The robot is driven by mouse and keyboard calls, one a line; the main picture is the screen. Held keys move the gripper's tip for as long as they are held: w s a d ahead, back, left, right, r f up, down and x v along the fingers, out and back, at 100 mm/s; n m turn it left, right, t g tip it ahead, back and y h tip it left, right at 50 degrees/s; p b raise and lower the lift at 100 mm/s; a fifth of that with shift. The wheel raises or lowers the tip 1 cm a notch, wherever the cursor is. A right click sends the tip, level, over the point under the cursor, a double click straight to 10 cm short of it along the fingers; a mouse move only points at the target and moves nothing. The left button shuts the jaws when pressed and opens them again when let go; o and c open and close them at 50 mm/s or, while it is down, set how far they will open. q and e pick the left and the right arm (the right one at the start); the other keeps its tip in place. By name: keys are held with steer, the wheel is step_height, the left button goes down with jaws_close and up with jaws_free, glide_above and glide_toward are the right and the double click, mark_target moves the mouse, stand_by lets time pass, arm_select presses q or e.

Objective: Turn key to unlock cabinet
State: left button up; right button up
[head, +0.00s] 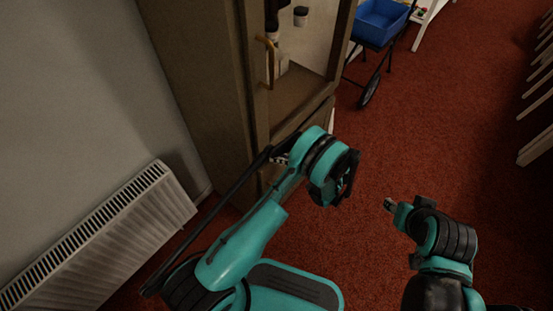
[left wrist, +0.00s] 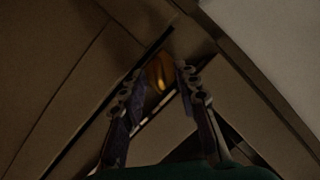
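The cabinet (head: 205,80) is tall and brown, with an upright brass handle (head: 269,62) on its front. In the left wrist view, a small brass piece (left wrist: 160,73), which may be the key, shows against dark brown panels. My left gripper (left wrist: 158,82) has its fingers apart on either side of this piece; whether they touch it is unclear in the dim light. In the head view the left arm reaches the lower cabinet, and its fingers are mostly hidden. My right gripper (head: 390,205) is over the carpet, away from the cabinet; its fingers are too small to read.
A white radiator (head: 100,235) stands along the wall at left. A blue cart (head: 380,22) with a black wheel stands behind the cabinet to the right. Dark jars (head: 300,16) show inside the cabinet. The red carpet (head: 440,120) is clear at centre right.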

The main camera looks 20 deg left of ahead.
arm_select(q)
steer(key=shift+w+a+f, duration=0.1)
steer(key=shift+a+f, duration=0.15)
steer(key=shift+a, duration=0.45)
jaws_close()
